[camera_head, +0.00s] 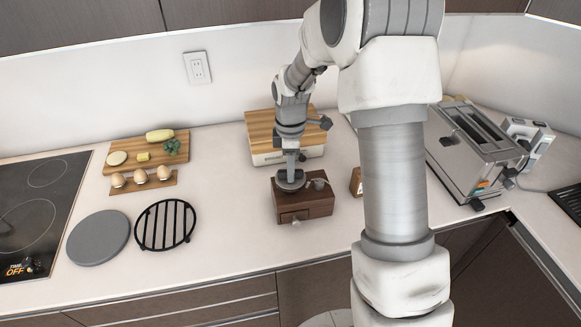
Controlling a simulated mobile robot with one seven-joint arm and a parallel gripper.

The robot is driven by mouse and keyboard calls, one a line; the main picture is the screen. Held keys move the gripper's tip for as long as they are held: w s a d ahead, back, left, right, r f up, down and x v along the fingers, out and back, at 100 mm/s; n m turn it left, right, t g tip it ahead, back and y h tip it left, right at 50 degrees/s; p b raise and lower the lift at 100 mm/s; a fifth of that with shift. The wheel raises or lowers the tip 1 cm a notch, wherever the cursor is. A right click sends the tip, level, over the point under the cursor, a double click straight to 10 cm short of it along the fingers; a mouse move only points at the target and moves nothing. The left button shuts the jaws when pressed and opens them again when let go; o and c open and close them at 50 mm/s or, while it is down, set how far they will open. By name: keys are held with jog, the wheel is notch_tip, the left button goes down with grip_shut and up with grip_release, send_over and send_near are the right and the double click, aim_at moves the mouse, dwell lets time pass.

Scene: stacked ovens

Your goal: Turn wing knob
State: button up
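My gripper (290,170) points down over a dark brown wooden box (305,207) with a small front drawer and pale knob, much like a coffee grinder. A grey round part (290,182) sits at the top of this box, right under my gripper. A small light metal piece (318,184) lies on the box top to the right; I cannot tell whether it is a wing knob. My gripper's tip overlaps the grey part in this view, and contact cannot be judged. The fingers are too small and covered to tell open from shut. No clearly recognisable wing knob shows.
A bread box (286,158) with a wooden lid stands behind the box. A toaster (474,150) is at right. A black trivet (165,225), grey disc (98,238), egg rack (144,182) and cooktop (38,215) are at left. My arm hides the counter right of centre.

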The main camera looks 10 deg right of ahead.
grip_shut()
